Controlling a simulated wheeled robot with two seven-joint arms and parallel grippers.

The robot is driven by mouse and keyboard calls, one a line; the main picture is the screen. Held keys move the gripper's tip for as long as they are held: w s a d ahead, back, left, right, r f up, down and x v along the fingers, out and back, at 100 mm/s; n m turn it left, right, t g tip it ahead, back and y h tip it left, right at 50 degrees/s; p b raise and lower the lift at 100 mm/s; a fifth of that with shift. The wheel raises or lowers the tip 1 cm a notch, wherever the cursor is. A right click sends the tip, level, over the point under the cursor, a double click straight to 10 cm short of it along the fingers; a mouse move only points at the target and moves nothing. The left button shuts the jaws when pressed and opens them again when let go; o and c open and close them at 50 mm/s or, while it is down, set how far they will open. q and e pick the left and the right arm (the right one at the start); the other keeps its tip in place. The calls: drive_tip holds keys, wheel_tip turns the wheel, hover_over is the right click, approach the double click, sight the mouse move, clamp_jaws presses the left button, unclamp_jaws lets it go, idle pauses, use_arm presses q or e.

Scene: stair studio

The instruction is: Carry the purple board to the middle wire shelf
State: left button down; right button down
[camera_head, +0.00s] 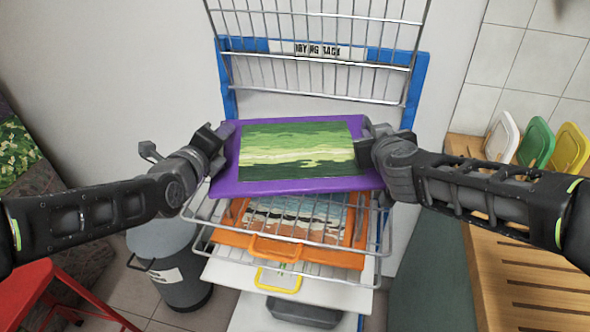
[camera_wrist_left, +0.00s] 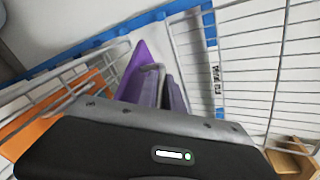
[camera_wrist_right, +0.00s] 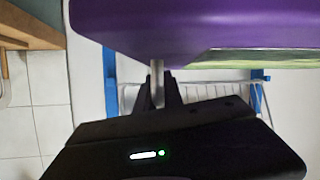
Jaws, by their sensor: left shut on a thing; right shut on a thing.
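The purple board (camera_head: 290,187) carries a green and cream striped picture and shows in the middle of the head view. It is held roughly level in front of the drying rack. My left gripper (camera_head: 222,135) is shut on its left edge, and my right gripper (camera_head: 368,140) is shut on its right edge. The board also shows in the left wrist view (camera_wrist_left: 137,70) and the right wrist view (camera_wrist_right: 160,25). The wire shelf (camera_head: 385,235) just below the board is partly hidden by it. An orange board (camera_head: 285,250) with a picture lies below the purple board.
An upper wire shelf (camera_head: 320,55) stands tilted up behind, against the blue rack frame (camera_head: 420,75). A slatted wooden bench (camera_head: 530,290) is at right, with white, green and yellow boards beyond. A grey bin (camera_head: 170,265) and red stool (camera_head: 30,290) are at left.

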use_arm(q)
drive_tip(key=shift+a+r, duration=0.1)
